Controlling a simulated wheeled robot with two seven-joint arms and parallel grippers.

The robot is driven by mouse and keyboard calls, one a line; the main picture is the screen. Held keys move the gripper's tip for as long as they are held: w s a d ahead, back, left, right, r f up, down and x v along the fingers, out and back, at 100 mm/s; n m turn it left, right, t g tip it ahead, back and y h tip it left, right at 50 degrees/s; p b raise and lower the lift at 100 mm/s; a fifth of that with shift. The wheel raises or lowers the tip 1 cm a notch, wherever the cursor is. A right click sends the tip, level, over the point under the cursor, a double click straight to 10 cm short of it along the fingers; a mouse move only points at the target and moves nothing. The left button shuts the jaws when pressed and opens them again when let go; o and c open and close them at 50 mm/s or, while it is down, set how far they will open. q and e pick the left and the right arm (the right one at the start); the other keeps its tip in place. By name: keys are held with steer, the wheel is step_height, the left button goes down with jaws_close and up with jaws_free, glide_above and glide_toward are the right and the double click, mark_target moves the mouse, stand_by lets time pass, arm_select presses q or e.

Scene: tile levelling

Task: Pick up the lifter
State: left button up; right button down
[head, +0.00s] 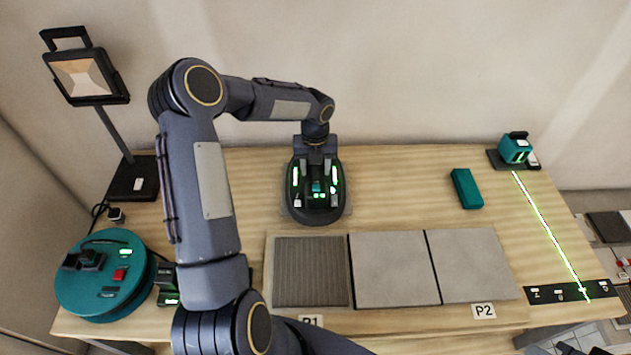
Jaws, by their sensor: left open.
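The lifter (293,206) is most likely the black oval device with lit green strips, standing at the back middle of the table on a pale base. My left arm reaches over from the left, and its left gripper (316,172) points down over the middle of the lifter. The left gripper is open, with its fingers close to the lifter's top. The gripper hides part of the lifter's centre, and I cannot tell whether the fingers touch it. My right gripper does not show.
In front lie a ribbed grey panel (311,272) and two smooth grey tiles (391,270). A teal block (466,189) and a laser level (515,150) with a green line are right. A round teal device (97,280) and a lamp (85,76) stand left.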

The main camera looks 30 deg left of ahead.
arm_select(q)
steer(key=shift+f, duration=0.25)
stand_by(0.4)
jaws_close()
steer(key=shift+w+r, duration=0.1)
steer(key=shift+r, duration=0.05)
